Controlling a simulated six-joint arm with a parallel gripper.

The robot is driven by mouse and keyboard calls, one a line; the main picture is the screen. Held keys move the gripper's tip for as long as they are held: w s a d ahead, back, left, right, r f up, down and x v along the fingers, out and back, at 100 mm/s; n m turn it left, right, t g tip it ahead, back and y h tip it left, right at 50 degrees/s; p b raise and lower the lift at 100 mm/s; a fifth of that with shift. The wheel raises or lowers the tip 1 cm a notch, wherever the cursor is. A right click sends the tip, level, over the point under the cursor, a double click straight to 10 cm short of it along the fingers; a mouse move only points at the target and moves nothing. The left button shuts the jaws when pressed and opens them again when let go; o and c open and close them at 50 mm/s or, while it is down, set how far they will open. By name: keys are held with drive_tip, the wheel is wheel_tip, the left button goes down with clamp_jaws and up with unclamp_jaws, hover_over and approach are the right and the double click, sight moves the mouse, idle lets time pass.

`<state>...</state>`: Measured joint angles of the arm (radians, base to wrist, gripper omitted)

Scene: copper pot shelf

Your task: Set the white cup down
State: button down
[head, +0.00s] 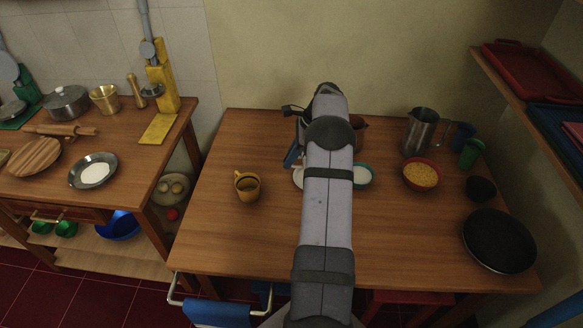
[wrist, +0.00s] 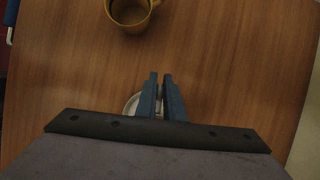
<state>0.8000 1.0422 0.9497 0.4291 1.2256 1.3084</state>
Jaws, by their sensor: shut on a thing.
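The white cup (wrist: 131,103) is mostly hidden in the wrist view; a pale rim shows beside and behind the blue fingers of my gripper (wrist: 160,82). The fingers are close together and shut on it. In the head view my arm covers most of the gripper; part of a blue finger (head: 292,156) shows left of the arm. A small white part (head: 298,178) shows just below it, over the wooden table (head: 225,235). I cannot tell whether the cup touches the table.
A yellow mug (head: 247,187) stands to the left, and also shows in the wrist view (wrist: 131,14). Right of my arm are a teal bowl (head: 371,177), a red bowl (head: 421,187), a metal pitcher (head: 419,132) and a black pan (head: 498,241). The table's front left is clear.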

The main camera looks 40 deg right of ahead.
drive_tip(key=shift+f+p, duration=0.4)
drive_tip(key=shift+f, duration=1.7)
drive_tip(key=c, duration=1.9)
unclamp_jaws()
drive_tip(key=shift+o, duration=0.2)
drive_tip(key=b+v, duration=0.2)
drive_tip(key=v, duration=1)
drive_tip(key=shift+a, duration=0.15)
